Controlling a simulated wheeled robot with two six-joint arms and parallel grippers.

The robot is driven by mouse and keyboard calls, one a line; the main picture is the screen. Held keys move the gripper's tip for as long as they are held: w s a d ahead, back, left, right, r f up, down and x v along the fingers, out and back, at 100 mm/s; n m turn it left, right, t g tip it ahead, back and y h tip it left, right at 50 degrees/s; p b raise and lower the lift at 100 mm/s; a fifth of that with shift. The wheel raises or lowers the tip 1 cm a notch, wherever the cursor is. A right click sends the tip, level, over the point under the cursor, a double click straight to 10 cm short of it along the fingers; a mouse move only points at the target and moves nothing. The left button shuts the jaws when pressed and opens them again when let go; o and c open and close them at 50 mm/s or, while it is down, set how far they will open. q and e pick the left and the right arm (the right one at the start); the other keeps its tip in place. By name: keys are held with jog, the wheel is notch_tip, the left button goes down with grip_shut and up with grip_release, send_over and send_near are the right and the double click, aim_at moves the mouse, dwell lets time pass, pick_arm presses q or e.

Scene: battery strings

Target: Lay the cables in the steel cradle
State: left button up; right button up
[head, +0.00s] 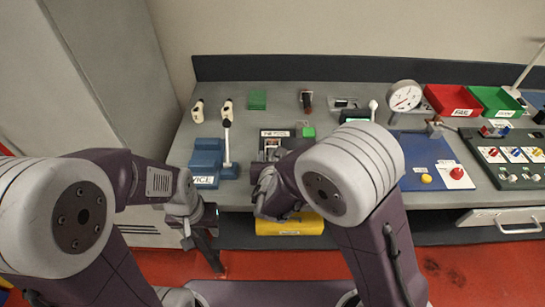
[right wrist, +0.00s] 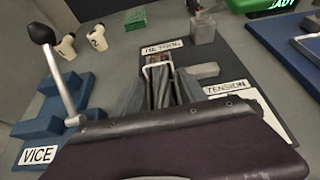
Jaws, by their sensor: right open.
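My right gripper (right wrist: 158,92) is open over the dark station with the "TENSION" label. In the head view my right gripper (head: 266,190) is at the bench's front edge, partly behind its own arm. Thin dark and brownish strands, perhaps the cables (right wrist: 161,82), show between its grey fingers; I cannot tell whether they touch them. A pale bent metal frame, perhaps the steel cradle (right wrist: 147,70), stands at their far end. Its lower part is hidden. My left gripper (head: 203,222) hangs low in front of the bench, away from the station; its jaws are not clear.
A blue vice (head: 206,163) with an upright lever stands left of the station. A dial gauge (head: 404,96), red bin (head: 452,100) and blue board (head: 415,150) fill the right. A yellow box (head: 290,226) sits below the bench front.

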jog(key=shift+s+r, duration=0.15)
jog(key=shift+r, duration=0.15)
jog(key=p+v, duration=0.1)
jog(key=v, duration=0.7)
jog(key=shift+a, duration=0.1)
jog(key=shift+b+v, duration=0.4)
jog(key=shift+v, duration=0.8)
jog(key=shift+s+r, duration=0.15)
jog(key=shift+s, duration=0.5)
jog(key=shift+d, duration=0.2)
